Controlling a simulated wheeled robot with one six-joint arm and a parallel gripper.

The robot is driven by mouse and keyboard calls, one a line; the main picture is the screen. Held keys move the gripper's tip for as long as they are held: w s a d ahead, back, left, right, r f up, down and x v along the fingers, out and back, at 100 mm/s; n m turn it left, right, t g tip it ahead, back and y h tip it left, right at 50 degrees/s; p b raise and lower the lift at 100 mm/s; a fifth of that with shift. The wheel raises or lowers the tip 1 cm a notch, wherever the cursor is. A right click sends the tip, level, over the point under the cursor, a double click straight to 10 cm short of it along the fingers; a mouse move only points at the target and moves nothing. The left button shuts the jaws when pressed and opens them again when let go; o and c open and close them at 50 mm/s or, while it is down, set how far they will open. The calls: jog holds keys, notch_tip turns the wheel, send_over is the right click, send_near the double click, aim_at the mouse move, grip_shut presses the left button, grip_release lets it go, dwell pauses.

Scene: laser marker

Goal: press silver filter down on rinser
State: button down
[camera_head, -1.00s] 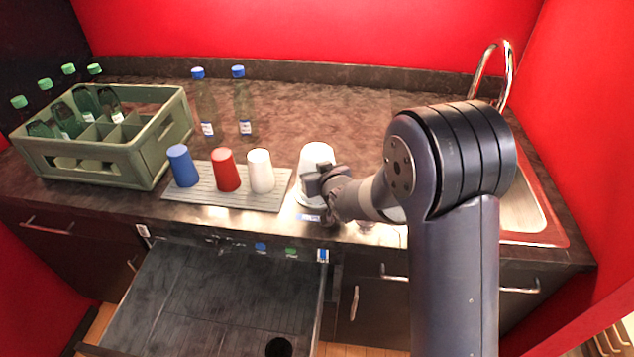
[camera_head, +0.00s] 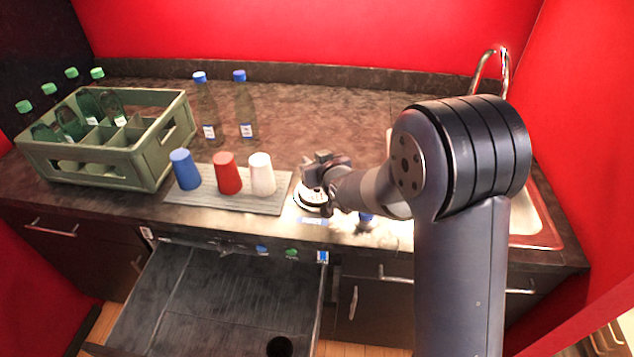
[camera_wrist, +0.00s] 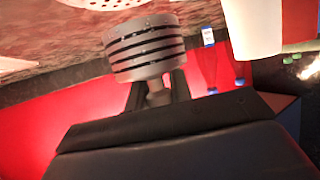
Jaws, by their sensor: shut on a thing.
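The silver filter (camera_wrist: 145,48) is a grey cylinder with dark bands and a narrow stem, seen in the wrist view. My gripper (camera_wrist: 156,95) is shut on its stem, with the wide banded end pointing away from the jaws. The round rinser (camera_head: 308,200) is near the counter's front edge, partly hidden by my gripper (camera_head: 322,172) in the head view. A pale patterned surface, apparently the rinser (camera_wrist: 172,8), lies beyond the filter's wide end in the wrist view. A gap shows between them. The filter is not clearly visible in the head view.
A ridged mat (camera_head: 225,205) left of the rinser holds blue (camera_head: 185,169), red (camera_head: 227,174) and white (camera_head: 262,175) cups. A green crate (camera_head: 110,165) is farther left. Two blue-capped bottles (camera_head: 246,108) stand behind the mat. The sink (camera_head: 535,215) is at right. A drawer (camera_head: 220,300) is open below.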

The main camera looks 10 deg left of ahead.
jog(key=shift+r+p, duration=1.4)
jog(key=shift+r, duration=1.05)
jog(key=shift+f, duration=0.1)
